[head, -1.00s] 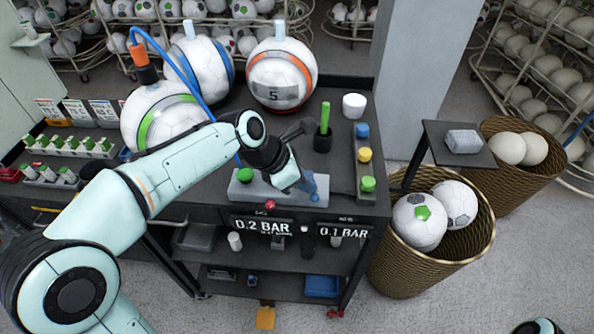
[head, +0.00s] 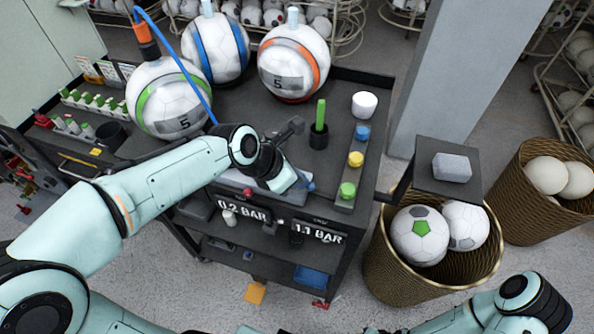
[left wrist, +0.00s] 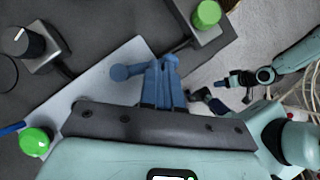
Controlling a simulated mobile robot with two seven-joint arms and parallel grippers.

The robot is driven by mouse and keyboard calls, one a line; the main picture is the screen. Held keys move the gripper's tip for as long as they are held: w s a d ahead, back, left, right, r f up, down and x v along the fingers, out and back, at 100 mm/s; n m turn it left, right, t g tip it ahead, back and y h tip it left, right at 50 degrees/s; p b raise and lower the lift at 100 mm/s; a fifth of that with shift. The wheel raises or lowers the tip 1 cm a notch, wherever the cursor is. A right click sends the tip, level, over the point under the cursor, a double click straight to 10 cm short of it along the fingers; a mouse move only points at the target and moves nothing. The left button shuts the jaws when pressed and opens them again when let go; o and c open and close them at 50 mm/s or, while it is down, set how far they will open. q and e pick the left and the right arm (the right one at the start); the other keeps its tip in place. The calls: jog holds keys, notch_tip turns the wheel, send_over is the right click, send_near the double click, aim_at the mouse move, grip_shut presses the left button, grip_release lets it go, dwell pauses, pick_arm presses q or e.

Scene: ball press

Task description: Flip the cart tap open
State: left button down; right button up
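The cart tap (left wrist: 122,72) shows in the left wrist view as a blue lever with a rounded end, over the pale grey block (left wrist: 100,80). My left gripper (left wrist: 165,85) is right at the lever; its narrow blue fingers look close together. Whether they touch or pinch the lever I cannot tell. In the head view my left gripper (head: 303,183) reaches down at the front right of the block, and the wrist hides most of the tap.
Ball baskets (head: 385,265) stand at the right.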

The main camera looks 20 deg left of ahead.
pick_arm(q)
jog(key=shift+w+d, duration=0.2)
jog(key=shift+w+f, duration=0.15)
jog(key=shift+s+a, duration=0.35)
jog(key=shift+s, duration=0.05)
jog(key=shift+w+a, duration=0.25)
jog(key=shift+w, duration=0.1)
jog(key=shift+w+a, duration=0.15)
jog(key=shift+a, duration=0.2)
pick_arm(e)
jog(key=shift+w+r, duration=0.3)
jog(key=shift+w, duration=0.1)
